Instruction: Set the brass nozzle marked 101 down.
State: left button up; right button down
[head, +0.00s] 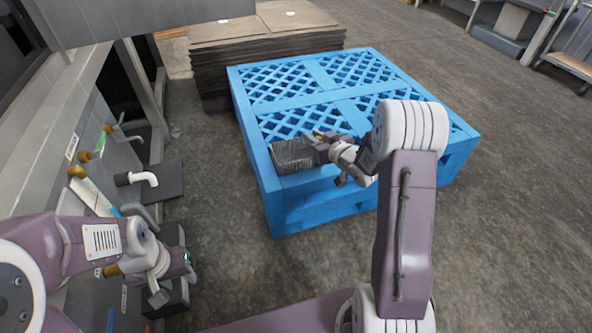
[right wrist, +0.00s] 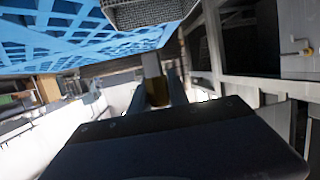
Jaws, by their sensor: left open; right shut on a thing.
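My right gripper (head: 316,146) is over the near edge of the blue pallet (head: 262,170), beside a dark grey mesh basket (head: 292,157). It is shut on a small brass-coloured piece, seen between the fingers in the right wrist view (right wrist: 157,92). I take this to be the brass nozzle; no marking 101 is legible. Most of the nozzle is hidden by the fingers, and I cannot tell whether it touches anything below. My left gripper (head: 175,284) is open at the lower left, in front of the grey wall panel.
The blue pallet top is mostly bare. Stacked brown sheets (head: 265,50) stand behind it. Dark boxes lie near my left gripper. Concrete floor (head: 230,250) is clear between panel and pallet.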

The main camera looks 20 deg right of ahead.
send_over(285, 162)
notch_tip(285, 162, down, 7)
notch_tip(285, 162, down, 4)
jog(key=b, duration=0.3)
jog(key=shift+s+a+r, duration=0.1)
jog(key=shift+a, duration=0.05)
jog(key=shift+f+b, duration=0.55)
jog(key=shift+f, duration=0.1)
jog(key=c, duration=1.5)
grip_release()
